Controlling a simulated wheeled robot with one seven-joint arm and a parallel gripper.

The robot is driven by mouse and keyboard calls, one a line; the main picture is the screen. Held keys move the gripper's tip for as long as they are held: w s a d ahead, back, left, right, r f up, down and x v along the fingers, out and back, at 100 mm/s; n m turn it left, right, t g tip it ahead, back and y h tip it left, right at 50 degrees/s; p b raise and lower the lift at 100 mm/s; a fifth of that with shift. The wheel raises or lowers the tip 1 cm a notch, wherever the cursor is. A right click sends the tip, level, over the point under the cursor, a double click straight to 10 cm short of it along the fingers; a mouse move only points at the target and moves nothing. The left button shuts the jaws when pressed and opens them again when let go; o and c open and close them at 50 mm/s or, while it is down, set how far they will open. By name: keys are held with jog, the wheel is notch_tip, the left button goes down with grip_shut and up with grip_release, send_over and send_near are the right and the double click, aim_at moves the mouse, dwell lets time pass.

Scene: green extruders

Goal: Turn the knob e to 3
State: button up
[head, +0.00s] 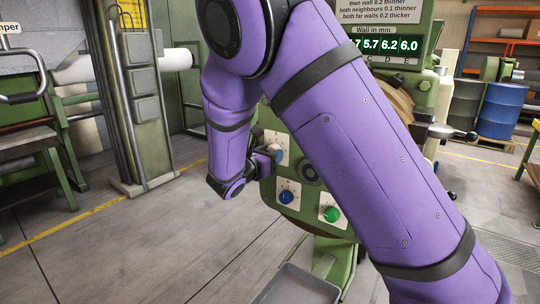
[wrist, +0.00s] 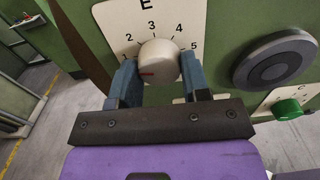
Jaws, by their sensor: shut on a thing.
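Knob E (wrist: 160,62) is a cream round knob on a white plate marked E, with numbers 1 to 5 around it. Its red mark points to the left and slightly down, on the side of the 1. My gripper (wrist: 158,78) is shut on the knob, with one blue finger at its left side and one at its right. In the head view the white knob (head: 281,146) shows partly, and my gripper (head: 270,152) reaches it from the left, with part of the knob plate hidden by my arm.
A blue knob (head: 286,197) and a green knob (head: 331,214) sit lower on the panel. A grey round disc (wrist: 275,60) is right of knob E. Open floor (head: 150,250) lies to the left.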

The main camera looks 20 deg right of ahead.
jog(key=shift+a+m, duration=0.1)
jog(key=shift+m, duration=7.7)
jog(key=o, duration=0.9)
jog(key=shift+w, duration=0.1)
jog(key=shift+r, duration=0.1)
jog(key=v, duration=1)
jog(key=shift+s+a, duration=0.25)
jog(key=shift+a, duration=0.05)
